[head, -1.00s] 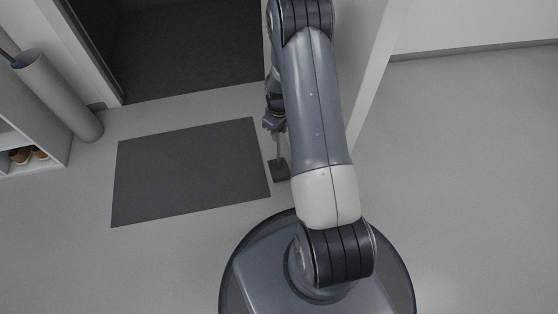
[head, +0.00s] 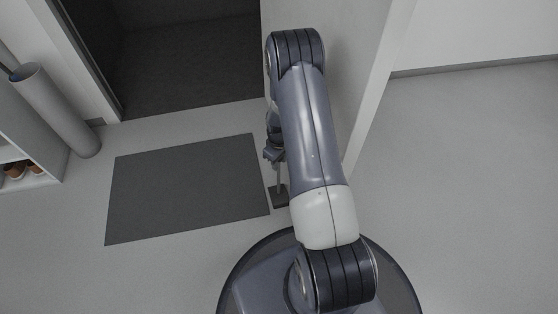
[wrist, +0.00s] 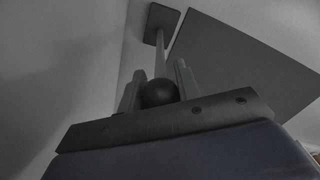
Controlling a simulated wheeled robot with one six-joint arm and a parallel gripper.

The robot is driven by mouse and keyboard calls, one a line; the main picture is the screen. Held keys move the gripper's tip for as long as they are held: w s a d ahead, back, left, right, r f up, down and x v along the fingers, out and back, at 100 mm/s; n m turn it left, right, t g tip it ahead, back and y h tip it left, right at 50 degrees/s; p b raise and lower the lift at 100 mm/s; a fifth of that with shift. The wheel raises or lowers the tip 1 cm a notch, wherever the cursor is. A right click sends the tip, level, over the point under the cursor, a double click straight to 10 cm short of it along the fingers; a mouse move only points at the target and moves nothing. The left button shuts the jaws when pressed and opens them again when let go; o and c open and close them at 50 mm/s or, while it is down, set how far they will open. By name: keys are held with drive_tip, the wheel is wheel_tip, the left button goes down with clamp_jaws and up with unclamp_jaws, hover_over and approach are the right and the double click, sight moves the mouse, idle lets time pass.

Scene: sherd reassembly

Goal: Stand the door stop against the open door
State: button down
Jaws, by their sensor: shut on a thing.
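The door stop is a thin pale rod (head: 279,179) with a dark square base (head: 280,199) and a black ball (wrist: 159,93) on top. My gripper (head: 274,154) is shut on it near the top; in the wrist view the fingers (wrist: 157,88) stand either side of the ball and rod. The rod looks about upright, with the base beside the mat's right edge. I cannot tell whether the base touches the floor. The open door (head: 348,50) is the pale panel to the right, partly hidden by my arm. The gap between door and stop is hidden.
A dark mat (head: 188,187) lies left of the stop, in front of the dark doorway (head: 190,60). A grey cylinder (head: 55,110) and a shelf with shoes (head: 22,168) stand at the left. The floor to the right is clear.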

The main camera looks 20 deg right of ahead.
drive_tip(key=c, duration=1)
unclamp_jaws()
wheel_tip(320, 180, up, 12)
drive_tip(key=p, duration=0.5)
drive_tip(key=shift+r, duration=0.15)
drive_tip(key=shift+f+b, duration=1.7)
drive_tip(key=shift+f, duration=2.8)
